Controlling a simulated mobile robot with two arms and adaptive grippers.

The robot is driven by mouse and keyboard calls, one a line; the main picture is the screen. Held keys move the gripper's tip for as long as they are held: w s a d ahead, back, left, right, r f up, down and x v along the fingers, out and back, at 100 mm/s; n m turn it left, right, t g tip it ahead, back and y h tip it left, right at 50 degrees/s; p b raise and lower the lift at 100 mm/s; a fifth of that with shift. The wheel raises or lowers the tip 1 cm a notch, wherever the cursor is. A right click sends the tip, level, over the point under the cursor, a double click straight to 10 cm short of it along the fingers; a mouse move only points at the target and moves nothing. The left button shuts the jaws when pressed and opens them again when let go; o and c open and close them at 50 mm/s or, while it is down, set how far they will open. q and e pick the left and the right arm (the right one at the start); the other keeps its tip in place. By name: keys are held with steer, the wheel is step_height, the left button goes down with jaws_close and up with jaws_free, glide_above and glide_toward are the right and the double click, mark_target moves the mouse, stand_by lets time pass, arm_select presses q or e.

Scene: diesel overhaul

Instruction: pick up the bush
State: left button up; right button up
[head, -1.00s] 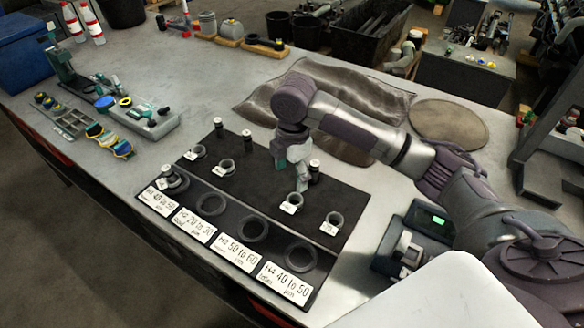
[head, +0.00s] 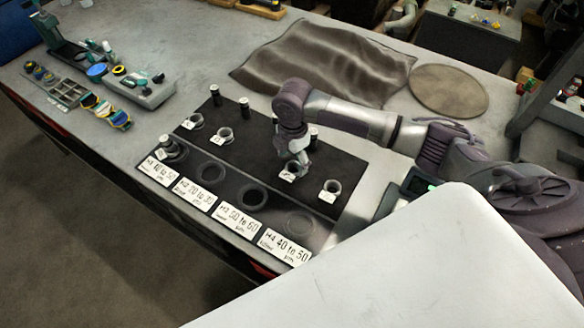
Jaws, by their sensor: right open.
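My right gripper (head: 299,160) points down, open, just above and partly over the third bush. I cannot tell whether its fingers touch that bush. Another grey piece (head: 172,148) sits on the left round spot of the front strip. My left gripper is not in view.
Dark upright posts (head: 243,108) stand along the mat's back. White range labels (head: 197,194) line its front edge. A crumpled dark cloth (head: 325,62) and a round mat (head: 449,91) lie behind. A grey tool tray (head: 149,92) stands at left.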

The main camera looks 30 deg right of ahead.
mark_target(293, 166)
step_height(293, 166, down, 2)
steer(key=shift+s+f, duration=0.1)
steer(key=shift+s, duration=0.05)
steer(key=shift+f, duration=0.4)
steer(key=c, duration=1.2)
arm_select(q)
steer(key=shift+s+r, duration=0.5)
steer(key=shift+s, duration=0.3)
arm_select(e)
steer(key=shift+c, duration=0.2)
